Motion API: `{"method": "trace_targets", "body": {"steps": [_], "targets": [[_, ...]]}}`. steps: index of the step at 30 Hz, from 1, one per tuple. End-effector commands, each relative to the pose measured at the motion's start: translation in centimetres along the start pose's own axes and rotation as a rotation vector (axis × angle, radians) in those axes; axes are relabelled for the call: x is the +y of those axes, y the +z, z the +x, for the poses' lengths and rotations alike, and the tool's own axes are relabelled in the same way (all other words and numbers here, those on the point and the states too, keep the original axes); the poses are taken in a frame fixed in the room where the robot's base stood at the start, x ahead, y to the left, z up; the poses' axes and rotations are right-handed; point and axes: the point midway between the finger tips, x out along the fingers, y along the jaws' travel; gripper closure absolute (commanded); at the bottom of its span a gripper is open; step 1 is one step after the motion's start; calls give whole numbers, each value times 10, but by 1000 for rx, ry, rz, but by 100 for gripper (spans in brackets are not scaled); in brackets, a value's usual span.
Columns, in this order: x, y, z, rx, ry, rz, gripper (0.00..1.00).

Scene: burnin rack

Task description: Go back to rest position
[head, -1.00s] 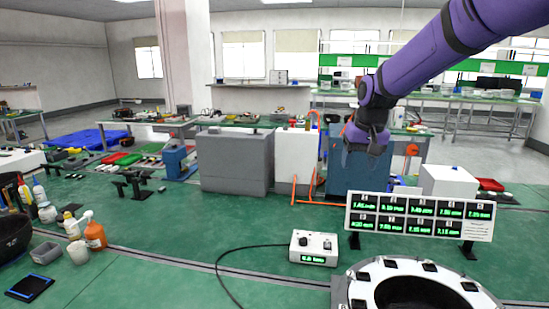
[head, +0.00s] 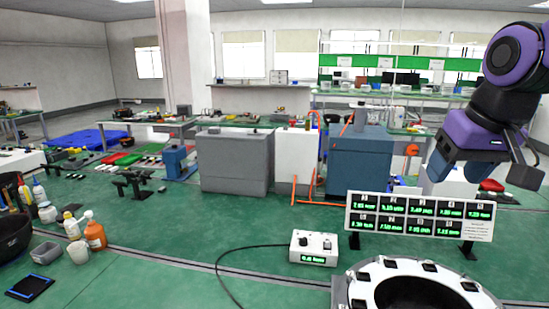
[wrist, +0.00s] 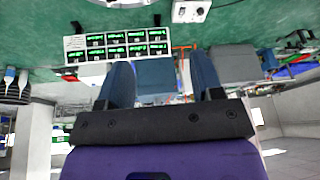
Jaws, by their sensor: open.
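My gripper (head: 484,180) is at the right side of the head view, on my purple and black arm. It is raised in front of the right end of the display board and touches nothing that I can see. In the wrist view my gripper (wrist: 163,84) shows two blue-grey fingers spread apart with nothing between them. The wrist picture looks upside down, with the green bench surface along its top.
The display board (head: 420,215) with green readouts stands behind a white ring-shaped rack (head: 362,292). A white control box (head: 313,248) with a cable is left of it.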

Motion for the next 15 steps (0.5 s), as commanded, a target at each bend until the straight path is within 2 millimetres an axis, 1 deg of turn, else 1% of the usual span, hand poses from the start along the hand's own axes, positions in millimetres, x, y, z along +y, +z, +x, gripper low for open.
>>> {"method": "trace_targets", "body": {"steps": [1, 3, 9, 12, 15], "targets": [[2, 13, -5, 13, 3, 0, 40], [5, 29, -9, 27, 8, -1, 40], [12, 73, -15, 62, 25, -3, 40], [14, 90, -15, 75, 32, -4, 40], [16, 101, -15, 83, 37, -5, 40]]}}
